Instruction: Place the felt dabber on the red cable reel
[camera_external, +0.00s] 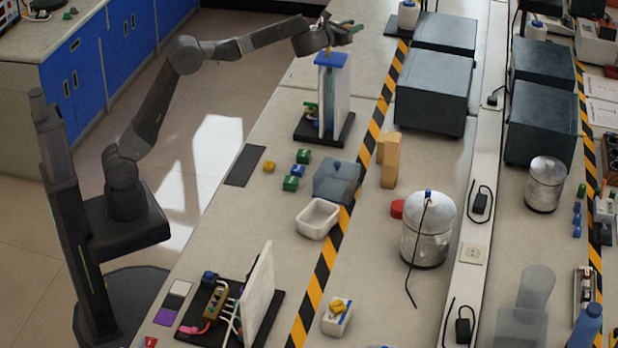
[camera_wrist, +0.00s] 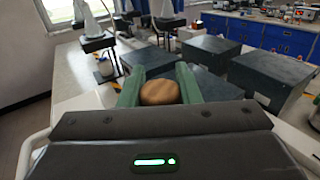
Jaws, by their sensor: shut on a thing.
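My gripper (camera_external: 345,30) is raised at the top middle of the external view, above a white upright panel with a blue top. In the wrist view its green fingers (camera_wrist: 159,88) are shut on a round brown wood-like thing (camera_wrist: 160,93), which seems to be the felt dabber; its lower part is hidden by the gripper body. A small red thing (camera_external: 397,208), possibly the red cable reel, lies on the bench left of a metal canister and is partly hidden by it.
The upright panel (camera_external: 335,98) stands on a black base below my gripper. A white tray (camera_external: 304,232), a grey-blue block (camera_external: 336,180), tan blocks (camera_external: 390,162) and the canister (camera_external: 427,235) stand around the bench middle. Dark boxes (camera_external: 432,88) stand right of the striped tape.

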